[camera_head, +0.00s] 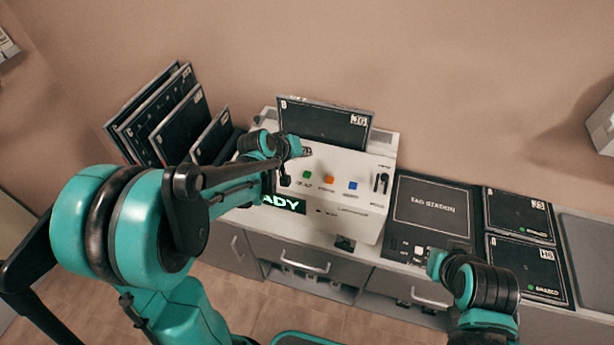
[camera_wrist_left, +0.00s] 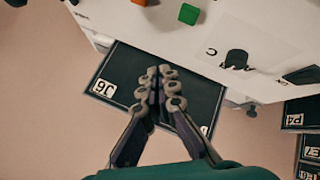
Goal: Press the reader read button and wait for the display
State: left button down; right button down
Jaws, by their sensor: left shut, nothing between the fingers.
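The white reader (camera_head: 335,160) stands on the counter with a green button (camera_head: 306,175), an orange button (camera_head: 329,180) and a blue button (camera_head: 352,185) on its sloped panel. The label under the green one looks like READ. Its display (camera_head: 285,203) shows green letters "ADY", the start hidden by my left arm. A dark cassette marked J6 (camera_head: 325,122) stands in the reader's top. My left gripper (camera_head: 300,150) is shut and empty above the reader's back left. In the left wrist view its fingertips (camera_wrist_left: 165,72) overlap the cassette, and the green button (camera_wrist_left: 188,13) lies beyond them. My right arm's end shows lower right; its fingers are unclear.
Several dark cassettes (camera_head: 180,118) lean in a rack left of the reader. A dark tag station (camera_head: 432,208) lies to the right, beside two flat cassettes marked J3 (camera_head: 520,215) and H6 (camera_head: 527,267). A black knob (camera_wrist_left: 236,60) sits on the reader panel.

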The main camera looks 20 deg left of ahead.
aim_at(305, 175)
pick_arm(q)
notch_tip(305, 175, down, 6)
jog(key=b, duration=0.4)
jog(key=shift+f+b, duration=0.25)
jog(key=shift+b, duration=0.1)
dwell(0.9)
jog(key=shift+f+b, duration=0.4)
jog(key=shift+f, duration=0.05)
jog(key=shift+f+b, duration=0.45)
jog(key=shift+f, duration=0.05)
dwell(0.5)
jog(key=shift+r, duration=0.1)
jog(key=shift+r+p, duration=0.75)
jog(key=shift+r, duration=0.15)
notch_tip(305, 175, up, 5)
jog(key=p, duration=0.4)
